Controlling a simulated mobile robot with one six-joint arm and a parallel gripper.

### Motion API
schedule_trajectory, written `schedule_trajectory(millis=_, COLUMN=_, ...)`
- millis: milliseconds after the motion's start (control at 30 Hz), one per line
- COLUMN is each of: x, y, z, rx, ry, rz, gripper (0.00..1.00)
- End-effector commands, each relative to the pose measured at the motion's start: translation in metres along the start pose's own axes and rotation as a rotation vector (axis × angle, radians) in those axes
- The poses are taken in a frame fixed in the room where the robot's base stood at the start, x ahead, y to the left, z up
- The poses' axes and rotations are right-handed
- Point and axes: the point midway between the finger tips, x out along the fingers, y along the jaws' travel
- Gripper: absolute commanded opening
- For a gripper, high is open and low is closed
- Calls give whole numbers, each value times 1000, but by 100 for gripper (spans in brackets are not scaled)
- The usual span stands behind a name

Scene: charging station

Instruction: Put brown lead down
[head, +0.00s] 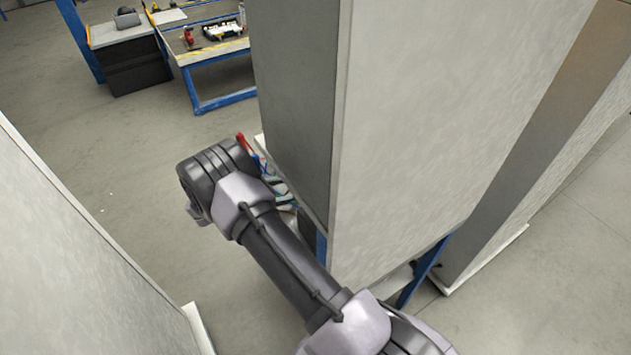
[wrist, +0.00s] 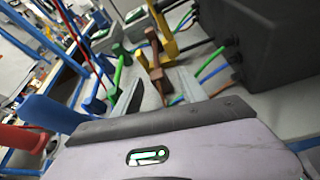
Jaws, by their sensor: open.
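In the wrist view, the brown lead's (wrist: 154,55) clamp stands upright just past my gripper (wrist: 155,92). My gripper's two grey fingers look spread, with the lower part of the brown lead between them. I cannot tell whether either finger touches it. A green lead (wrist: 119,62) is close by on the left, and a yellow lead (wrist: 163,32) is behind it. In the head view, the brown lead is not visible, and my gripper is hidden behind my arm and the tall grey panel.
A black box (wrist: 278,45) with several coloured cables stands on the right. A blue clamp handle (wrist: 48,113) and a red one (wrist: 22,138) are close on the left. In the head view, a tall grey panel (head: 440,110) stands close beside my arm.

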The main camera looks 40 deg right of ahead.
Motion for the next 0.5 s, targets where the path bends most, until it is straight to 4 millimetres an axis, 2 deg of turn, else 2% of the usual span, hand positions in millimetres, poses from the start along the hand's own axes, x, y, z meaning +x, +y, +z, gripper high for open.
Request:
schedule_trajectory(millis=133, x=16, y=1, z=-1, rx=2, ry=-1, rz=-1, gripper=49)
schedule_trajectory(millis=300, x=50, y=3, z=-1, rx=1, ry=-1, rz=-1, gripper=49)
schedule_trajectory(millis=500, x=53, y=4, z=2, rx=1, ry=0, rz=1, gripper=49)
